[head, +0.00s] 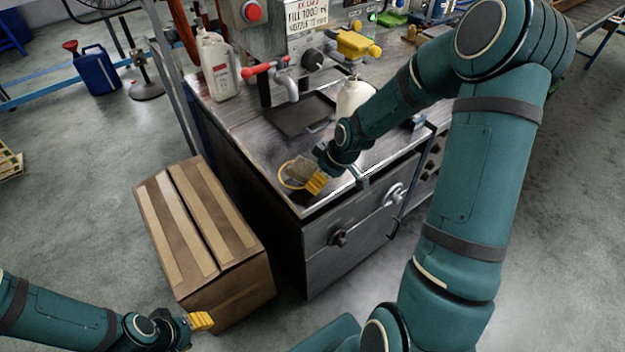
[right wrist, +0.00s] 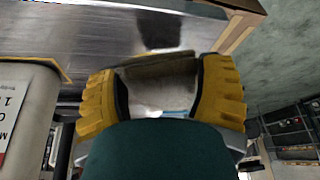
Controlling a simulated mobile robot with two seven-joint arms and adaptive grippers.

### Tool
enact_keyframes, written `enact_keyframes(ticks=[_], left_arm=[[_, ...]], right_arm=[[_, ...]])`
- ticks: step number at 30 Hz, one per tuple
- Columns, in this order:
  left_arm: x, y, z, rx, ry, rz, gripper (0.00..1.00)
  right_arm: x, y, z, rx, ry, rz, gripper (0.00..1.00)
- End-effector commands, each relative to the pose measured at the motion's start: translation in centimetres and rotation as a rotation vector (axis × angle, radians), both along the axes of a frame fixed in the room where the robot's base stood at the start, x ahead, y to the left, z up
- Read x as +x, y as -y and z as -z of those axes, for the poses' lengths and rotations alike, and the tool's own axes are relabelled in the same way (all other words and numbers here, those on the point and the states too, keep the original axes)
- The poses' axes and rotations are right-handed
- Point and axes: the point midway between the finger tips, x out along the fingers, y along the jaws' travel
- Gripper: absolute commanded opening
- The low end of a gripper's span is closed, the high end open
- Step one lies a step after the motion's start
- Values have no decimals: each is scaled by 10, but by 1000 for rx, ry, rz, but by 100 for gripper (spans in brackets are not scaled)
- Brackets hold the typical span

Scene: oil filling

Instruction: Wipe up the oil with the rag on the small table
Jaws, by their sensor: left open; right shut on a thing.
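My right gripper (head: 316,182) is low over the front corner of the metal worktop (head: 262,148). It is shut on a grey-beige rag (head: 299,168), which shows between the yellow fingers in the right wrist view (right wrist: 160,88). The rag is at or just above the surface; I cannot tell whether it touches. A yellow ring (head: 281,175) surrounds this spot, partly hidden by rag and gripper. I cannot clearly make out oil; a dark patch (right wrist: 165,30) on the shiny top may be a reflection. My left gripper (head: 200,320) is open and empty beside the cardboard box.
A cardboard box (head: 205,235) stands on the floor left of the worktop. A white jug (head: 352,97) stands close behind my right wrist, and another white bottle (head: 215,68) is at the back left. A red-handled tap (head: 268,68) sticks out above the top.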

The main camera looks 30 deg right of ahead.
Motion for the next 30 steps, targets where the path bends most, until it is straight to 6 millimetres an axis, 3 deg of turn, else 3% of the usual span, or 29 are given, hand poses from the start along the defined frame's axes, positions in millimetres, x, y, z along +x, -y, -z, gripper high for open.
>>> enact_keyframes(ticks=[8,21,30], left_arm=[[1,0,5,0,2,-1,47],[5,-1,29,3,13,-3,47],[7,-1,37,4,18,-4,47]], right_arm=[[5,4,5,0,1,-9,36],[40,1,32,0,0,-9,36],[49,1,42,-1,0,-7,36]])
